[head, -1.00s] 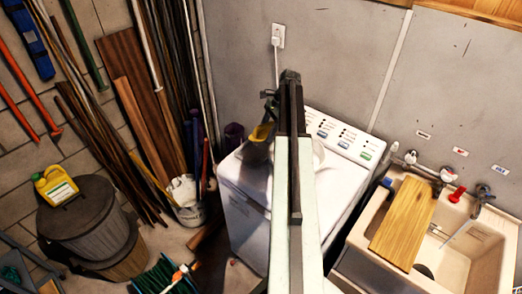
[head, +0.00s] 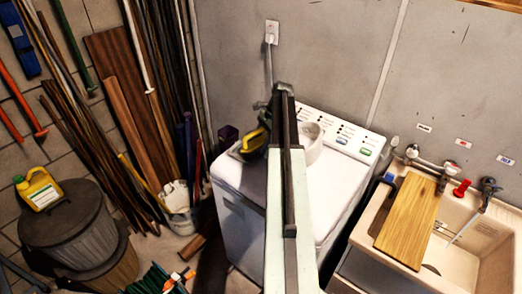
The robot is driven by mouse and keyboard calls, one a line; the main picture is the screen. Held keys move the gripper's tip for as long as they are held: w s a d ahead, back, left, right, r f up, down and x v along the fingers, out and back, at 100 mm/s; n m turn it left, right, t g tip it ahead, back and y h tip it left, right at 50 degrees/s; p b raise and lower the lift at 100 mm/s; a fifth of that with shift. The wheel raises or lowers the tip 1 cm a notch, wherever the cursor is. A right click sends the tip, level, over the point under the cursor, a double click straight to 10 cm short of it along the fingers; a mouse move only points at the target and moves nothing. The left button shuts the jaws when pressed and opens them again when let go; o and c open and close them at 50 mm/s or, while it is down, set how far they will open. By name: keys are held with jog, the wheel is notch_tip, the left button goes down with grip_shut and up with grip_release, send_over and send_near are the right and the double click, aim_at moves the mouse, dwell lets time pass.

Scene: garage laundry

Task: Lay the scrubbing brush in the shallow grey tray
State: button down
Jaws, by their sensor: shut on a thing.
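My arm reaches away from me over the white washing machine (head: 240,190). My gripper (head: 264,120) is at its far end, small and partly hidden by the arm. It is shut on a yellow and dark thing, which looks like the scrubbing brush (head: 252,140). This shows just left of the arm, above the back left of the machine top. I cannot tell whether the brush touches anything below. A dark grey shape shows under the yellow part; I cannot tell whether it is brush or tray. I cannot clearly make out the shallow grey tray; the arm hides part of the top.
A white round container (head: 312,143) stands on the machine, right of the arm. A sink (head: 480,265) with a wooden board (head: 408,220) across it is at the right. A lidded bin (head: 68,220) bearing a yellow jug (head: 40,188), and leaning boards, stand left.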

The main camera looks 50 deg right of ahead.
jog(key=shift+d+f, duration=0.35)
jog(key=shift+f, duration=0.5)
jog(key=c, duration=0.9)
grip_release()
jog(key=shift+a+r, duration=0.1)
jog(key=shift+c, duration=0.2)
jog(key=o, duration=0.4)
jog(key=shift+w, duration=0.15)
jog(key=p+v, duration=1.1)
jog(key=shift+r, duration=0.35)
jog(key=shift+d+r+p, duration=0.2)
jog(key=shift+d+p, duration=0.05)
jog(key=shift+p, duration=0.15)
jog(key=shift+f, duration=0.1)
